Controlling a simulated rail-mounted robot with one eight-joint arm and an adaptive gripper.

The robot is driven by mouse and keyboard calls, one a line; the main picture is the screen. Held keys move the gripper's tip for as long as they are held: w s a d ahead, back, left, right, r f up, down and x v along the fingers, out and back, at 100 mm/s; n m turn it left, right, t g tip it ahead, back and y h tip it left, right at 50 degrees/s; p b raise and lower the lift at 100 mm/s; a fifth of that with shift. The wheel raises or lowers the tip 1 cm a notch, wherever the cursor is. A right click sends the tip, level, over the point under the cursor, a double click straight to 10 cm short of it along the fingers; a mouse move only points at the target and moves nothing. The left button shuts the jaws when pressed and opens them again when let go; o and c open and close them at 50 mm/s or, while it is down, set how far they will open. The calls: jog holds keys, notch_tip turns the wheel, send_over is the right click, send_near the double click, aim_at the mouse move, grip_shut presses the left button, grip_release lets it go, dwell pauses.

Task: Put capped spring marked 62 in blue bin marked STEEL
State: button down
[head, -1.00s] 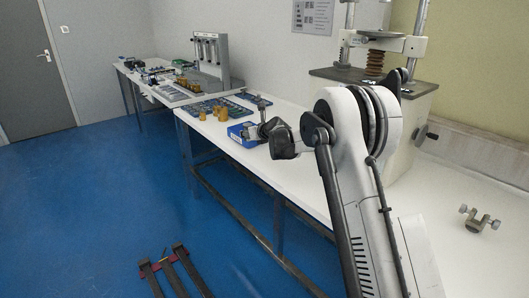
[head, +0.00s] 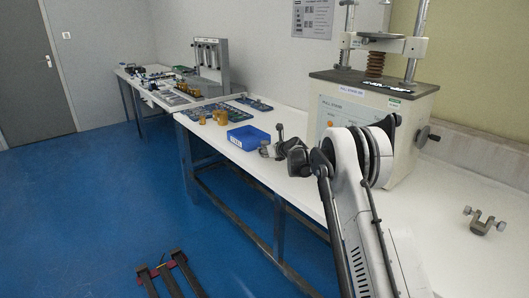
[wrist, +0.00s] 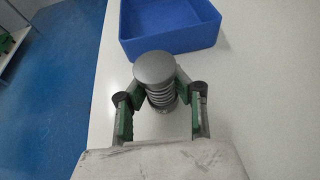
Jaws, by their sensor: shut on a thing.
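My gripper (wrist: 160,107) is shut on a capped spring (wrist: 155,68), which has a round grey cap and visible coils; no number can be read on it. In the wrist view the spring is upright between the green-edged fingers. The blue bin (wrist: 168,45) lies just beyond the spring and looks empty where its inside shows. In the head view the blue bin (head: 249,138) stands on the white table, with a white label on its near side, too small to read. My gripper (head: 279,143) is to the right of the bin, apart from it.
Brass-coloured parts (head: 213,117) and blue trays (head: 225,112) are on the table beyond the bin. A large tester (head: 370,110) stands at the right. A small metal fixture (head: 483,221) lies at the far right. The table around the bin is mostly clear.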

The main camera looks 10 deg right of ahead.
jog(key=shift+f, duration=0.15)
jog(key=c, duration=1.5)
grip_release()
jog(key=shift+c, duration=0.2)
